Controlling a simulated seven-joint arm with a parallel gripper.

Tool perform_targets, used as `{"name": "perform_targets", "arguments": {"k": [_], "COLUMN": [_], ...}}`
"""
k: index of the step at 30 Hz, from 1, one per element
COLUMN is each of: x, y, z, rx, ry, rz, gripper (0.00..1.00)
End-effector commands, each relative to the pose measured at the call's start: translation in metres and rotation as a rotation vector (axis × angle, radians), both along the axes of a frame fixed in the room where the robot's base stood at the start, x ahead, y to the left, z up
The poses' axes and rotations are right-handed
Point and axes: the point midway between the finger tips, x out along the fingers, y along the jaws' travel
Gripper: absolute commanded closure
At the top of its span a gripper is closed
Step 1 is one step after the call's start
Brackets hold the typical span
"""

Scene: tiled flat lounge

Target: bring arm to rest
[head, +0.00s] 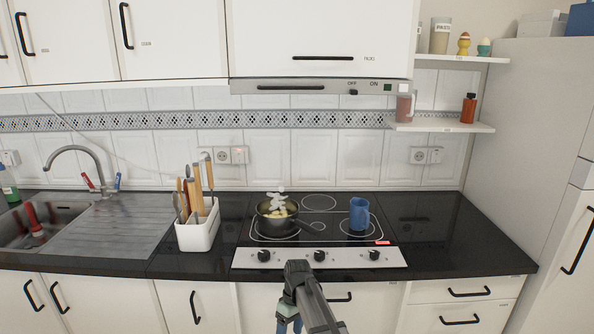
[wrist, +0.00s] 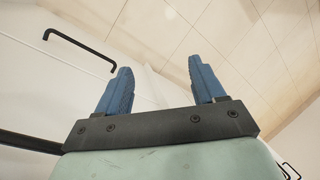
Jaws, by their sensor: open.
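My gripper (wrist: 160,82) shows in the wrist view with its two blue fingers apart and nothing between them. In the head view my arm (head: 310,297) is at the bottom middle, in front of the stove's control panel. The gripper's end (head: 289,325) is low there, below the counter edge and in front of the cabinet doors, partly cut off by the picture's bottom.
On the hob (head: 318,222) stand a dark pot (head: 277,224) with pale food and steam, and a blue mug (head: 359,214). A white utensil holder (head: 199,231) stands left of it, beside the sink (head: 40,228). The counter (head: 445,235) right of the hob is clear.

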Motion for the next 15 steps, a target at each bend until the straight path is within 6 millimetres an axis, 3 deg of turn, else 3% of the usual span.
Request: {"name": "perform_targets", "arguments": {"k": [6,15], "x": [-0.042,-0.109], "y": [-0.038,-0.084], "z": [-0.070,-0.151], "rx": [-0.061,-0.148], "ry": [0.057,0.125], "rz": [-0.118,-0.275], "gripper": [0.31,0.31]}}
